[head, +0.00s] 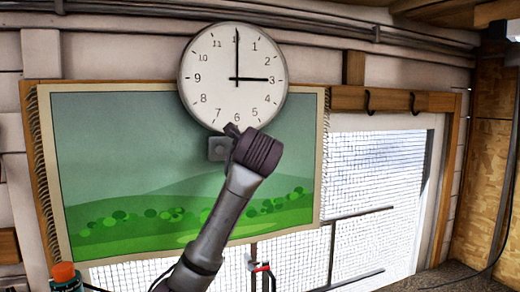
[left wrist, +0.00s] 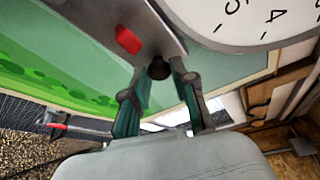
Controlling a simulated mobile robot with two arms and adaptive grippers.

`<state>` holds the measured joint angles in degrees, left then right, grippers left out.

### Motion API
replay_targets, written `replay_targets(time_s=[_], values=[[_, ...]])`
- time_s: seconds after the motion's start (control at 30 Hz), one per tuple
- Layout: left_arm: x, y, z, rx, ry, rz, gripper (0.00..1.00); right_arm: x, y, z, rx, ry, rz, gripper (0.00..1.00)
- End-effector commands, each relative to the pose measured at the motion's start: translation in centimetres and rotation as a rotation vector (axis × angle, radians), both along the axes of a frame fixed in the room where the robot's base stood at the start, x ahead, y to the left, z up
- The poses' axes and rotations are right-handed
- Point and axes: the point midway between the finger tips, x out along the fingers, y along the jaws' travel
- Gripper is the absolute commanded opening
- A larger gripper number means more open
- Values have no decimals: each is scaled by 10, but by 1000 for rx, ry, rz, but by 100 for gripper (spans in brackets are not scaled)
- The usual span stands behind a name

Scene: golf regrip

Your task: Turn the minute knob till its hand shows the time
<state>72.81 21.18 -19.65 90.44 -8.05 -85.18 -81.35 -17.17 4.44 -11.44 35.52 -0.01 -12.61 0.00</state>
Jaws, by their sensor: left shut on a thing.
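The round white clock (head: 215,95) hangs on the wall; its long hand points at 12 and its shorter hand at 3. A grey box (head: 217,154) sits just below it. My left gripper (head: 234,130) reaches up to the clock's underside, beside the box. In the left wrist view, a dark round knob (left wrist: 159,69) sits on a grey panel, and my left gripper (left wrist: 160,84) has its two fingers closed on it. A red block-like part (left wrist: 128,40) is on the same panel. Finger contact is hidden in the head view. My right gripper is not in view.
A green landscape banner (head: 120,150) hangs behind the clock and box. A wooden rail with dark hooks (head: 392,101) and a bright mesh window (head: 380,170) are on the right. An orange-capped bottle (head: 64,273) stands at the lower left.

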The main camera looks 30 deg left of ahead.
Motion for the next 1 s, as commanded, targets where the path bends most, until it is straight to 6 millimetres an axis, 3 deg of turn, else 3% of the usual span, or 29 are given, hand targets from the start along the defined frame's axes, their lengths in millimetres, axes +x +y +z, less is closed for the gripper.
replay_targets(time_s=[0.23, 0.27, 0.4, 0.77, 1.0], values=[[-1, 2, 5, 2, -12, 3, 0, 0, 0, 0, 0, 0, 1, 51], [-1, 2, 5, 2, -12, 3, 28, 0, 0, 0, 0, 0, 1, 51], [-1, 2, 4, 1, -10, 3, 51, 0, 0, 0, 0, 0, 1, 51], [-3, -1, 3, 0, -7, 0, 51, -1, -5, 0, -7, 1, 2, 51], [-38, -19, 8, 1, -10, -1, 51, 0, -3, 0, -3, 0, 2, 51]])
